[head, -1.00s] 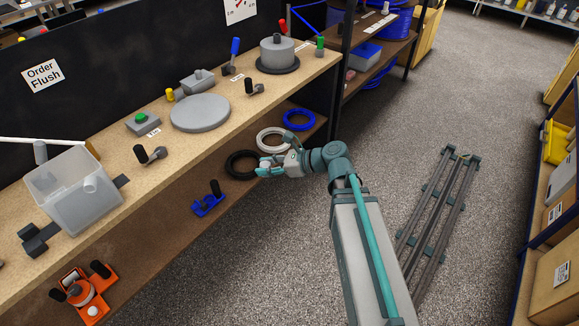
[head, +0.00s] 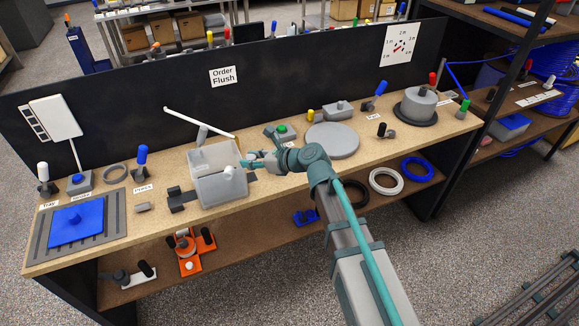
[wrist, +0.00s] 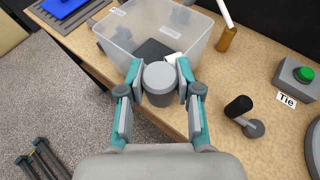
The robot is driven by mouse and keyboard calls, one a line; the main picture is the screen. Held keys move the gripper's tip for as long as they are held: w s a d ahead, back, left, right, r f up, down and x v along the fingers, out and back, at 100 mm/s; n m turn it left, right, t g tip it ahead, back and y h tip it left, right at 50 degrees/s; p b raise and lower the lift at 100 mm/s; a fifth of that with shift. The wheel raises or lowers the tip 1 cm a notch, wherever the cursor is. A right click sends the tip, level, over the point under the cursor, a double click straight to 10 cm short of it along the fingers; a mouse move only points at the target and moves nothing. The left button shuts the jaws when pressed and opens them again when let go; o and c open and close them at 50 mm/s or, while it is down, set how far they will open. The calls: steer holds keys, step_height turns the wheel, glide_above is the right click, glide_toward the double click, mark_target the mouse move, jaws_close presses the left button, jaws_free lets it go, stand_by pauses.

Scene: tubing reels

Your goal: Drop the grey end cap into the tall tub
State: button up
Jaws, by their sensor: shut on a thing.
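The tall tub (head: 222,191) is a translucent open box on the bench, left of my gripper in the head view. It also fills the upper middle of the wrist view (wrist: 199,46). My gripper (head: 247,163) is at the tub's right side in the head view. In the wrist view my gripper (wrist: 160,78) is shut on the grey end cap (wrist: 160,84), a round grey piece between the two fingers. There the cap appears at the tub's near edge; its height relative to the rim is unclear. The cap is hard to make out in the head view.
A white rod (head: 200,123) slants behind the tub. A dark bracket (head: 182,199) is at the tub's left. A green-button box (head: 281,132) and a grey disc (head: 332,141) stand to the right. The lower shelf holds an orange fixture (head: 188,252) and several rings.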

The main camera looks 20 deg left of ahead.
steer(key=a+r+m+t+p, duration=0.25)
steer(key=a+r, duration=0.55)
steer(key=a, duration=0.5)
step_height(320, 180, down, 6)
steer(key=b, duration=0.6)
steer(key=shift+s+n+h, duration=0.3)
steer(key=shift+s+n, duration=0.05)
steer(key=shift+s, duration=0.1)
steer(key=shift+d, duration=0.15)
steer(key=o, duration=1)
steer(key=v, duration=1.2)
steer(key=shift+w, duration=0.15)
